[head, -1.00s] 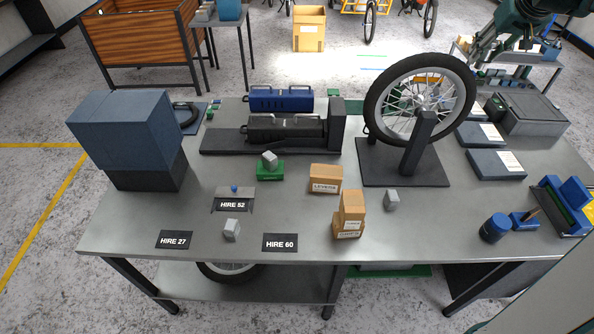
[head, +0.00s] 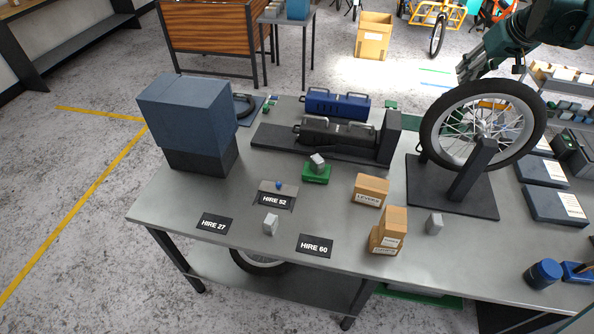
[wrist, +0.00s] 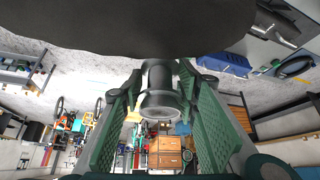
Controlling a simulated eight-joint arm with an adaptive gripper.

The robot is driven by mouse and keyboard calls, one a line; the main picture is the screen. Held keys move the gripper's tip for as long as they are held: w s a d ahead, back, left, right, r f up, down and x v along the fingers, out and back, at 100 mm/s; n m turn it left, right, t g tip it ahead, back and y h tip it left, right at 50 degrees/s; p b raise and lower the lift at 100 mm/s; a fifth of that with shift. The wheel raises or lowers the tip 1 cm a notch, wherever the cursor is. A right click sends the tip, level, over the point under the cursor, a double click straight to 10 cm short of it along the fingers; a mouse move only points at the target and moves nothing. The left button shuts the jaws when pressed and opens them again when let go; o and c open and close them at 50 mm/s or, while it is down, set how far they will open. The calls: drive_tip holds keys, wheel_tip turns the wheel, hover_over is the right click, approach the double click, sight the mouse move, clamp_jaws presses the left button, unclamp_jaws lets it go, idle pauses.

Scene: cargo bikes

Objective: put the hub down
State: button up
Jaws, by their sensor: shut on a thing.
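My gripper (head: 466,74) is above the table, at the upper left of the wheel's rim in the head view. In the wrist view my gripper (wrist: 158,105) has its green ridged fingers on both sides of a grey, flanged cylindrical hub (wrist: 160,82), shut on it. The hub is hard to make out in the head view. The grey table (head: 330,222) has cards reading HIRE 27 (head: 215,222), HIRE 52 (head: 275,200) and HIRE 60 (head: 315,245). A small stand with a blue knob (head: 278,184) is behind HIRE 52.
A spoked wheel (head: 432,130) stands upright in a dark stand (head: 470,182). The front left has bare room.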

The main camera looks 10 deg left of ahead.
drive_tip(key=s+a+f+n+g+y, duration=0.15)
drive_tip(key=a+f, duration=0.25)
drive_tip(key=a, duration=1)
drive_tip(key=s+a+f+n+y, duration=0.1)
drive_tip(key=s+a+f+n, duration=0.3)
drive_tip(key=a, duration=0.9)
drive_tip(key=s+a+f+n+g+y, duration=0.1)
drive_tip(key=a+f, duration=0.4)
drive_tip(key=a, duration=0.9)
drive_tip(key=s+a+f+n+g+p, duration=0.1)
drive_tip(key=s+a+f+n, duration=0.3)
drive_tip(key=s+a, duration=1)
drive_tip(key=s+a+f+n+g+y, duration=0.1)
drive_tip(key=s+a+f+n, duration=0.3)
drive_tip(key=s+a+f, duration=0.4)
drive_tip(key=s+a+g, duration=0.1)
drive_tip(key=s+a, duration=0.6)
drive_tip(key=a, duration=0.3)
drive_tip(key=shift+a+f+p, duration=0.2)
drive_tip(key=shift+a+p, duration=0.15)
drive_tip(key=shift+g, duration=0.25)
drive_tip(key=shift+f+b, duration=0.35)
drive_tip(key=shift+f, duration=2.75)
drive_tip(key=shift+f, duration=1.9)
